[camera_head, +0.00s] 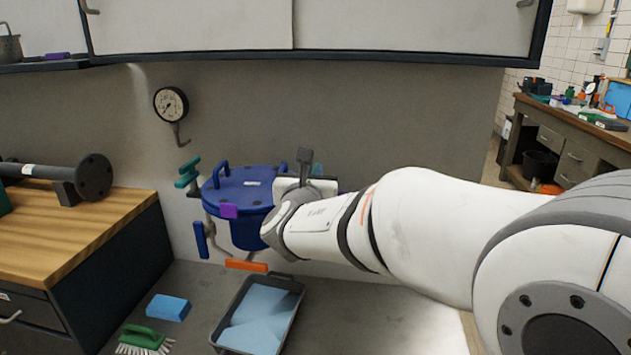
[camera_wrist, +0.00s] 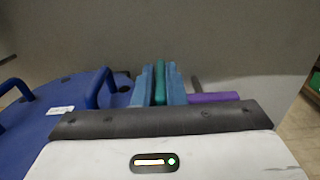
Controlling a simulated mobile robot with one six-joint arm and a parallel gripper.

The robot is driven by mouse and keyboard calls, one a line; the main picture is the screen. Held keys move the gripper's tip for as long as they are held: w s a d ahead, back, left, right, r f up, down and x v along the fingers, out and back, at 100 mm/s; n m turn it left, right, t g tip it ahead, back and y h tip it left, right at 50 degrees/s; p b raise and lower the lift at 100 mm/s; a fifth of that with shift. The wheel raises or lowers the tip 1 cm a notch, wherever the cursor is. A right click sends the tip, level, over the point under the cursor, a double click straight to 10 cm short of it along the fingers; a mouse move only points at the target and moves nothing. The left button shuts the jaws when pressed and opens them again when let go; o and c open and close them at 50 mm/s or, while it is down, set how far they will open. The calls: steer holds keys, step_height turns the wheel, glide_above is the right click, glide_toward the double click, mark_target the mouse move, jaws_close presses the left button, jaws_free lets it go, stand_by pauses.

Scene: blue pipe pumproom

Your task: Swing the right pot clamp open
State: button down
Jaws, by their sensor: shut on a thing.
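The blue pot (camera_head: 245,195) with its lid and lid handles is fixed at the wall; its lid also shows at the left of the wrist view (camera_wrist: 60,120). In the wrist view, my gripper (camera_wrist: 160,84) has its two blue fingers closed on a narrow teal handle (camera_wrist: 160,80), which appears to be part of the right pot clamp. The handle stands just right of the lid. A purple bar (camera_wrist: 213,98) extends to the right beside the fingers. In the head view my wrist hides most of the pot's right side and the clamp.
A teal handle (camera_head: 187,172) sits left of the pot, with blue (camera_head: 201,240) and orange (camera_head: 246,266) handles below. A grey tray (camera_head: 297,290), blue sponge (camera_head: 168,308) and green brush (camera_head: 145,338) lie in front. A gauge (camera_head: 170,104) hangs above; a wooden bench (camera_head: 120,208) stands left.

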steer(key=c, duration=1.5)
jaws_free()
steer(key=shift+s, duration=0.35)
steer(key=s+a, duration=0.1)
steer(key=s, duration=0.6)
steer(key=shift+a+p, duration=0.15)
steer(key=shift+p, duration=0.15)
